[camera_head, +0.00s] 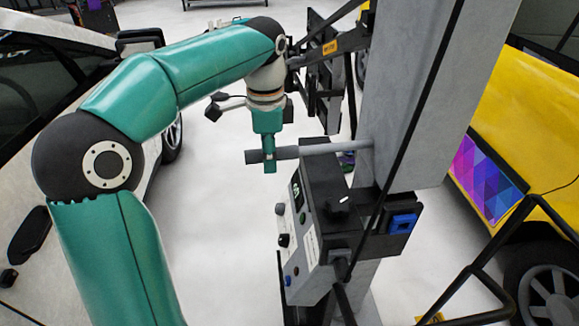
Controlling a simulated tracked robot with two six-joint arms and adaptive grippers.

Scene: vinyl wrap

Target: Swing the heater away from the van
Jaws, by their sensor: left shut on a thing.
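The heater (425,90) is a tall grey post in the centre right with a control box (312,235) low on its left side. A grey handle bar (325,148) sticks out to the left from the post. My left gripper (269,158) comes down from above and is shut on the bar near its dark outer end (252,157). The yellow van (540,110) stands at the right, with a purple and blue patterned vinyl patch (487,180) on its side. The post hides part of the van. My right gripper is out of view.
A silver car (90,40) stands at the left, partly behind my left arm. A dark frame (325,75) stands behind the post. Black tubes (500,245) cross the lower right. White floor (220,230) is clear between the car and the control box.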

